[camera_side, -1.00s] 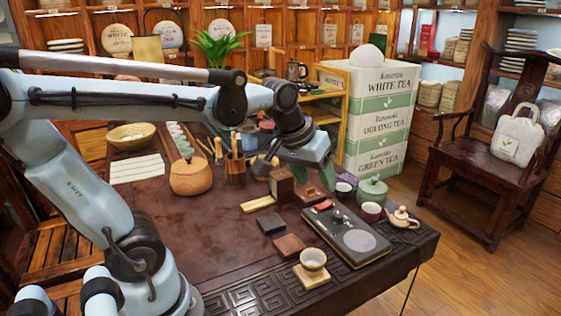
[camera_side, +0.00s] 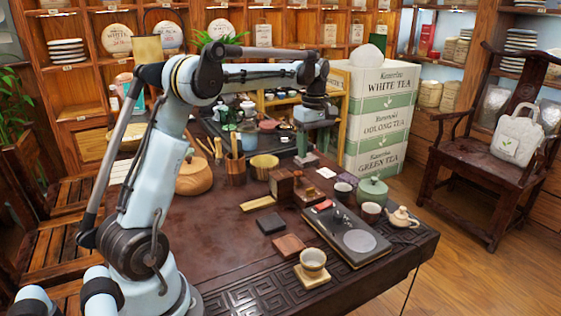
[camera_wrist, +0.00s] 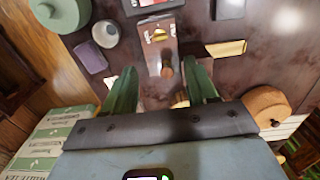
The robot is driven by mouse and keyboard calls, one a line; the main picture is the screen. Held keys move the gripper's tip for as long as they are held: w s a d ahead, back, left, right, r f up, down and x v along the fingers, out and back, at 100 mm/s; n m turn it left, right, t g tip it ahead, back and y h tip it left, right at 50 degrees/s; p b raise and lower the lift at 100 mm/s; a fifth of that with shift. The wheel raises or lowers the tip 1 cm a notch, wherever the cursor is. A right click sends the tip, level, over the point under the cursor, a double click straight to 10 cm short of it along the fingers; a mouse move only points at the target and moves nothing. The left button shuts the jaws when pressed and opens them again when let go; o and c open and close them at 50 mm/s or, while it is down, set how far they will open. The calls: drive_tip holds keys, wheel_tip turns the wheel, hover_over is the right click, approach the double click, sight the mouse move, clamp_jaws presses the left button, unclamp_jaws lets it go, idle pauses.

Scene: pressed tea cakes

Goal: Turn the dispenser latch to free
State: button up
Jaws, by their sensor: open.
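The wooden dispenser (camera_side: 283,186) stands on the tea table right of centre in the side view, with a lower wooden part beside it. In the wrist view, the dispenser (camera_wrist: 152,58) lies between and beyond my fingers. It carries a small brass-coloured piece (camera_wrist: 159,35), which may be the latch, and a rounded brown knob. How the latch is turned is too small to tell. My gripper (camera_wrist: 162,86) has its two green fingers wide apart with nothing held. In the side view, my gripper (camera_side: 306,158) hangs above and behind the dispenser, apart from it.
A dark tea tray (camera_side: 345,234) lies in front. A wooden pot (camera_side: 194,178) stands left. White tea boxes (camera_side: 382,111) are stacked behind. The table's left front is clear.

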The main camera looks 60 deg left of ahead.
sight(311, 188)
wheel_tip(311, 188, down, 12)
drive_tip(key=shift+r, duration=0.1)
idle(0.4)
drive_tip(key=c, duration=1.1)
drive_tip(key=shift+o, duration=0.2)
